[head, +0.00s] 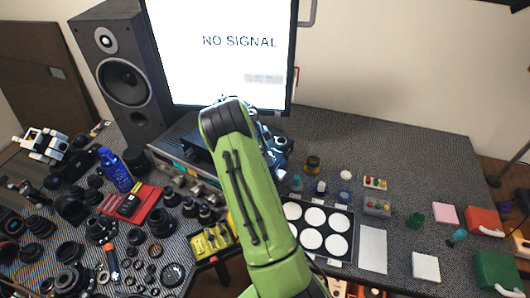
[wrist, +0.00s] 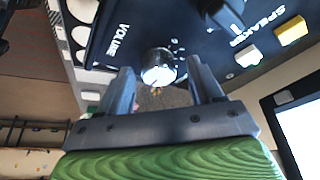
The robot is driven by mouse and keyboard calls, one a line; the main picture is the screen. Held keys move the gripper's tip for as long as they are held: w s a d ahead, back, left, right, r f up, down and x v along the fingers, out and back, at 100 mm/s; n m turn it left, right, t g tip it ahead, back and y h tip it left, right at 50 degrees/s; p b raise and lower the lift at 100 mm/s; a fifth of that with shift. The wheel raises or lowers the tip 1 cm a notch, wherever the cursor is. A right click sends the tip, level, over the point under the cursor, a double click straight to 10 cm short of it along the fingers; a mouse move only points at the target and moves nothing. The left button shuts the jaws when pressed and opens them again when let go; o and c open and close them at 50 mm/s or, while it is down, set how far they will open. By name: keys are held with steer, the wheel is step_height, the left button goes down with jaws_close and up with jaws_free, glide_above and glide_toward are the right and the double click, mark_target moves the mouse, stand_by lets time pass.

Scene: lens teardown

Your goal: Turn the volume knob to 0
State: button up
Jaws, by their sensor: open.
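The volume knob (wrist: 158,70) is a small silver knob on a dark panel in the wrist view, beside the printed word VOLUME. Small light dots show around its right side. Its pointer and setting are too small to read. My gripper (wrist: 160,68) is open, with one grey finger to each side of the knob in the picture. A gap shows on both sides, and I cannot tell how deep the fingers reach. In the head view, my green arm hides the knob and most of the gripper.
A black speaker selector (wrist: 228,16), a white button (wrist: 248,56) and a yellow button (wrist: 291,31) sit right of the knob. In the head view, a monitor (head: 235,50) reading NO SIGNAL and a loudspeaker (head: 122,80) stand behind. Lenses crowd the left of the table.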

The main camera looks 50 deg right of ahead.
steer(key=shift+c, duration=0.3)
steer(key=c, duration=1)
